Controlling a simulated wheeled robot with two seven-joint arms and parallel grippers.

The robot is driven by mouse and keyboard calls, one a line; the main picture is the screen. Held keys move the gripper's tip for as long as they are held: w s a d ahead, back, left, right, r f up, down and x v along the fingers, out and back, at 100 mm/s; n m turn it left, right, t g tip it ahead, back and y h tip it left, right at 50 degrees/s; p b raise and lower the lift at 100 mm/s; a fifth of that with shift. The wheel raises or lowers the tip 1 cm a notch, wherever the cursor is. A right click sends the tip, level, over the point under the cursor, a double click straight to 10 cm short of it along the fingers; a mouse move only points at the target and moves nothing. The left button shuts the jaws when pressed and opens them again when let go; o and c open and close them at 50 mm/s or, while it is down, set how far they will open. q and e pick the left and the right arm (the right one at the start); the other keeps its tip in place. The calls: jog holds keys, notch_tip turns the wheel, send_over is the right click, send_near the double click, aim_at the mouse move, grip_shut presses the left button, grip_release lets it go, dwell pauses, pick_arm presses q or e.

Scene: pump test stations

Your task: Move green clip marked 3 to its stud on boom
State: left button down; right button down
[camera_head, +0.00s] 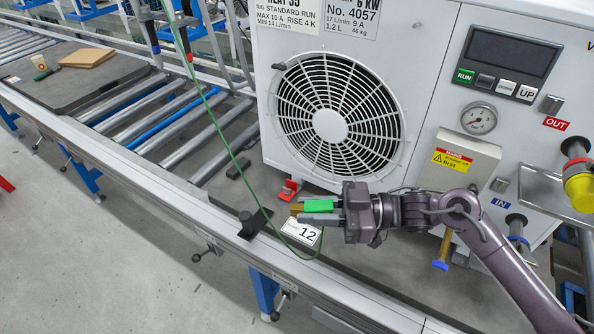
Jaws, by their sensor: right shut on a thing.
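The green clip (319,206) is held between the jaws of my right gripper (320,212), above the front edge of the pump station. The clip has a brass-coloured end pointing left, and its number is not readable from here. A thin green cable (222,135) comes down from the upper left and loops below the gripper. I cannot pick out the boom or the clip's stud for certain. My left gripper is not in view.
A white unit with a round fan grille (331,122) stands behind the gripper. The roller conveyor (160,118) runs left. A yellow-capped fitting (579,185) sticks out at right.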

jog(key=s+d+f+m+t+h, duration=0.2)
jog(key=s+d+m+t+h, duration=0.1)
jog(key=d+m+t+h, duration=0.4)
jog(key=s+d+f+m+t+h, duration=0.3)
jog(key=s+d+m+t+h, duration=0.1)
jog(key=d+m+t+h, duration=0.3)
jog(key=m+t+h, duration=0.2)
jog(key=m+h, duration=0.1)
jog(key=h, duration=0.1)
jog(key=shift+d+t, duration=0.15)
jog(key=shift+t, duration=0.25)
jog(key=shift+s, duration=0.15)
